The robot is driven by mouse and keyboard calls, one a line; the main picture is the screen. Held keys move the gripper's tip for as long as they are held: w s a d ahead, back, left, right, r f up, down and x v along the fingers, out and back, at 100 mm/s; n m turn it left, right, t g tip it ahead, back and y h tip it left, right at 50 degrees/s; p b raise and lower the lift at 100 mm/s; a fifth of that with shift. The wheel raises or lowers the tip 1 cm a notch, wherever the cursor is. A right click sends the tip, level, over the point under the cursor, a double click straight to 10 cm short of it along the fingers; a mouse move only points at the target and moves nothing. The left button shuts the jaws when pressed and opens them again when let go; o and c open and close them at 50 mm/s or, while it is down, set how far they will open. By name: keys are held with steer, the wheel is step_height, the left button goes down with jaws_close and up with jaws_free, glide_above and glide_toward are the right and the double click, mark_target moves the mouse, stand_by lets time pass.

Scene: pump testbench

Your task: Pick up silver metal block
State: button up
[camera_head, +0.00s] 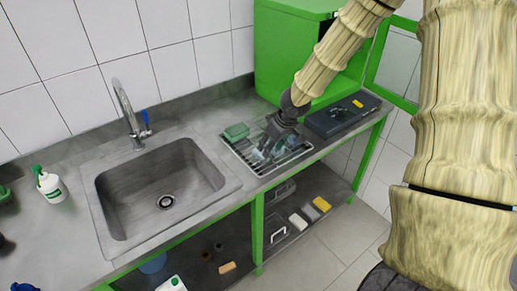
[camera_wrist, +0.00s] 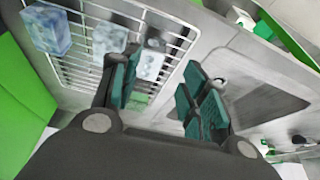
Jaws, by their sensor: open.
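My gripper (camera_head: 268,143) is over the wire rack (camera_head: 243,160) to the right of the sink. In the wrist view my gripper (camera_wrist: 160,65) is open, with teal finger pads. A pale, shiny silver-blue block (camera_wrist: 148,66) shows between the fingers, nearer the left one and partly hidden by it. Two similar blocks, one at the upper left (camera_wrist: 46,30) and one beside it (camera_wrist: 109,38), are also in the rack. I cannot tell which of them is the silver metal block. No contact with a finger is clear.
A green block (camera_head: 236,131) lies at the rack's back left. The sink (camera_head: 160,190) with its tap (camera_head: 130,110) is to the left. A dark case (camera_head: 343,115) stands to the right, and a green cabinet (camera_head: 290,50) behind. A lower shelf holds several small items.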

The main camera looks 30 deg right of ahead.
steer(key=shift+w+d+f+b, duration=0.2)
steer(key=shift+w+d+f, duration=0.05)
steer(key=shift+w+f, duration=0.55)
steer(key=shift+w+d+f+b, duration=0.15)
steer(key=shift+w+d+f, duration=0.1)
steer(key=shift+w+f, duration=0.55)
steer(key=shift+w+x, duration=0.2)
steer(key=shift+x, duration=0.8)
steer(key=shift+w+x, duration=0.2)
steer(key=shift+x, duration=0.8)
steer(key=shift+w+a+f+b, duration=0.15)
steer(key=shift+w+f+b, duration=0.2)
steer(key=shift+f, duration=0.15)
steer(key=c, duration=0.9)
steer(key=shift+o, duration=0.2)
steer(key=shift+r, duration=0.1)
